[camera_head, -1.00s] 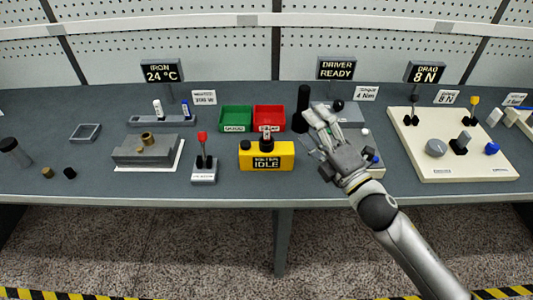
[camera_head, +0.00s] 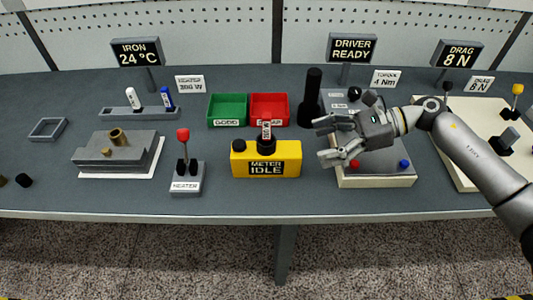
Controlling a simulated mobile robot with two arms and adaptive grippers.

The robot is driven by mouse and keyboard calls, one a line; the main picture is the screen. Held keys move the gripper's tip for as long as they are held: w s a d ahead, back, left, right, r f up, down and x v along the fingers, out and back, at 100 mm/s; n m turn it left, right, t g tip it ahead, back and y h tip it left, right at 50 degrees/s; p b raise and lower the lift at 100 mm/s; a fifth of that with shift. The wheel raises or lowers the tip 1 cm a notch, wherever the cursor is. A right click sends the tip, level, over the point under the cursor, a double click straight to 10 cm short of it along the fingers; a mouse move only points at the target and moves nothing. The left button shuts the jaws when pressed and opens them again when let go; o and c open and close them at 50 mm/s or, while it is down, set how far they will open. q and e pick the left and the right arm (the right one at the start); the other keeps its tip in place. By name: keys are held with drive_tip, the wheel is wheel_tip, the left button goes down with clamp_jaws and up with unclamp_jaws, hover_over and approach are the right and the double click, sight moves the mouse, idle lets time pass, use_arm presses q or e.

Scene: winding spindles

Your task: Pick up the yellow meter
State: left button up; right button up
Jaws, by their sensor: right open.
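The yellow meter (camera_head: 285,151) stands upright on the grey workbench near the middle of the view. Its black panel reads "METER IDLE", and a black knob with a small white label sits on top. My right gripper (camera_head: 322,141) is open and empty, a short way right of the meter, with its fingers pointing left toward it. It hangs over the left part of a pale panel and is apart from the meter. My left gripper is not in view.
A green bin (camera_head: 228,110) and a red bin (camera_head: 269,109) stand behind the meter. A black cylinder (camera_head: 311,98) stands behind right. The red-knobbed heater lever (camera_head: 186,175) is at the left. The pale panel (camera_head: 375,181) lies under my right gripper. Bench in front of the meter is clear.

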sight(284, 152)
drive_tip(key=x, duration=0.2)
drive_tip(key=p+x, duration=0.1)
drive_tip(key=x, duration=0.1)
drive_tip(key=shift+s+a+r, duration=0.15)
drive_tip(key=shift+s+r, duration=0.1)
drive_tip(key=shift+s, duration=0.05)
drive_tip(key=shift+w+a+f, duration=0.1)
drive_tip(key=shift+a+f, duration=0.05)
drive_tip(key=shift+a, duration=0.05)
drive_tip(key=p+x, duration=0.2)
drive_tip(key=x, duration=0.3)
drive_tip(key=shift+a, duration=0.2)
drive_tip(key=shift+d, duration=0.1)
drive_tip(key=shift+c, duration=1)
drive_tip(key=c, duration=0.9)
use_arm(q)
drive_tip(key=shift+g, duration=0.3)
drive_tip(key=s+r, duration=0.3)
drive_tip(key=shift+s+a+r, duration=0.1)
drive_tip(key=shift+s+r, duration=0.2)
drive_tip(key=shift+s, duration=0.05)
use_arm(e)
drive_tip(key=shift+c, duration=0.8)
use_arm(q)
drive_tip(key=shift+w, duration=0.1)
use_arm(e)
drive_tip(key=shift+r, duration=0.2)
